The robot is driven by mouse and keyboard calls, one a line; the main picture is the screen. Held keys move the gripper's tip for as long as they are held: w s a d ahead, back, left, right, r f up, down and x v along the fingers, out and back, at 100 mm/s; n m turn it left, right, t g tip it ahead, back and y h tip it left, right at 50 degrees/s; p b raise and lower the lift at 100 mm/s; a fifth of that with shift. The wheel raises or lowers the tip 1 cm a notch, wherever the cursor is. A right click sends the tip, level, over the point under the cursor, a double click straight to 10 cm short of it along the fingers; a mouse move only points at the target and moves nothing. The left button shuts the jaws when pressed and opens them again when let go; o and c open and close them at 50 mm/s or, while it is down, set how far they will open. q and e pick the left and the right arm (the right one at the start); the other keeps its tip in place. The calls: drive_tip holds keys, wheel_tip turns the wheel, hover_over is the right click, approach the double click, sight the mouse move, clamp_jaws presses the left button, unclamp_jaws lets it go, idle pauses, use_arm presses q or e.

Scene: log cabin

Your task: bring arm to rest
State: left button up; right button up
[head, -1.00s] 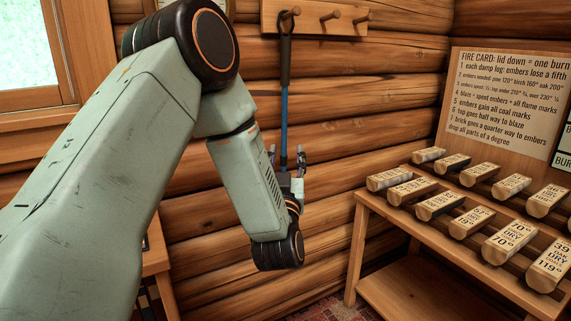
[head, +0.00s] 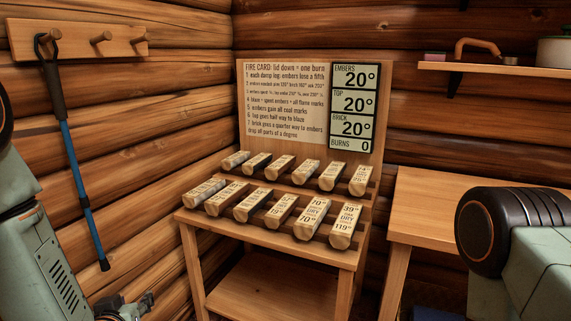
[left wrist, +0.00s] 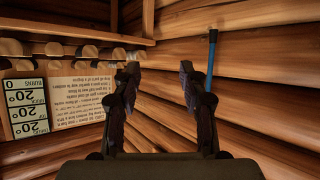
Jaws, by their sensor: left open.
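My left gripper (head: 135,305) is low at the left of the head view, near the log wall, partly cut off by the bottom edge. In the left wrist view its two dark fingers (left wrist: 160,78) stand apart with nothing between them. My left arm (head: 35,260) comes in at the left edge. My right arm (head: 530,255) shows at the lower right, and its gripper is outside the view.
A wooden rack (head: 275,245) holds several labelled logs. Behind it are a fire card (head: 285,105) and a display (head: 354,105) reading 20° three times and burns 0. A blue-shafted tool (head: 75,165) hangs from a peg rail (head: 125,42). A table (head: 420,205) stands right.

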use_arm(q)
drive_tip(key=s+d+f+m+g+h+p, duration=0.1)
drive_tip(key=s+d+f+g, duration=0.2)
drive_tip(key=s+f, duration=0.3)
drive_tip(key=s+d+f+m+g+h+p, duration=0.1)
drive_tip(key=s+d+f+g+h, duration=0.15)
drive_tip(key=s+f, duration=0.35)
drive_tip(key=s+d+f+g+p, duration=0.1)
drive_tip(key=s+g, duration=0.2)
drive_tip(key=s, duration=0.7)
drive_tip(key=s+d+f+m+g+p, duration=0.1)
drive_tip(key=s+d+g+p, duration=0.1)
drive_tip(key=s, duration=0.8)
drive_tip(key=shift+f+m+g, duration=0.3)
drive_tip(key=shift+g, duration=0.55)
drive_tip(key=shift+c, duration=0.6)
drive_tip(key=shift+s+a, duration=0.1)
